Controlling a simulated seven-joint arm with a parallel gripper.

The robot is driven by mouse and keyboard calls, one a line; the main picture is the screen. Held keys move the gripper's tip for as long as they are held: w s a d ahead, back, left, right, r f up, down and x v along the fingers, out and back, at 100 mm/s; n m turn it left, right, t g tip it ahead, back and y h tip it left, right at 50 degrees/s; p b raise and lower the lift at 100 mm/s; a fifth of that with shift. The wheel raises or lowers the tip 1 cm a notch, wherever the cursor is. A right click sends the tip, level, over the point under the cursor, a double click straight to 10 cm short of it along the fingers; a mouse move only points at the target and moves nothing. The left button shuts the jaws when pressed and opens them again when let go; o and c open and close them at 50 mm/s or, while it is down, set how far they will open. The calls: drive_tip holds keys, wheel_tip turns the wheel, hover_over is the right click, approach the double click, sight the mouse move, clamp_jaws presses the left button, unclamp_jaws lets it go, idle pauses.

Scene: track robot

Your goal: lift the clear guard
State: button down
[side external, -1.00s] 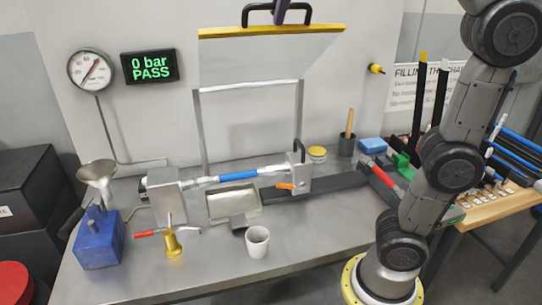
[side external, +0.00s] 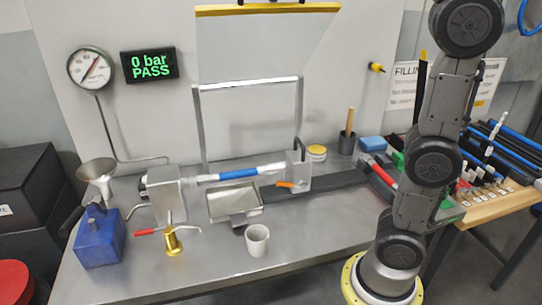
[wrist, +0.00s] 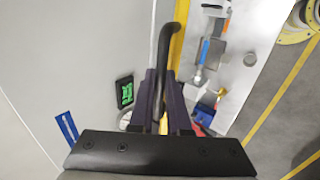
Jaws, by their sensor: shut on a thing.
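The clear guard (side external: 262,48) is a see-through panel with a yellow top bar (side external: 225,10). In the side view it is raised against the wall, above the grey metal frame (side external: 245,85) on the bench. Its black handle is mostly cut off by the top edge there. In the wrist view, my gripper (wrist: 163,84) has its dark purple fingers shut on the black handle (wrist: 171,38). The guard's yellow bar (wrist: 181,22) runs alongside the handle. My gripper is out of the side view.
A blue-sleeved hose (side external: 238,173) lies across the bench fixture, above a metal tray (side external: 235,200). A white cup (side external: 257,240), blue block (side external: 98,238) and gold fitting (side external: 172,241) stand in front.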

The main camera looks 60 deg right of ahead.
drive_tip(key=w+d+r, duration=0.3)
drive_tip(key=shift+w+d+r, duration=0.15)
drive_tip(key=shift+r, duration=0.1)
idle(0.4)
drive_tip(key=shift+c, duration=1.2)
unclamp_jaws()
drive_tip(key=shift+f, duration=0.1)
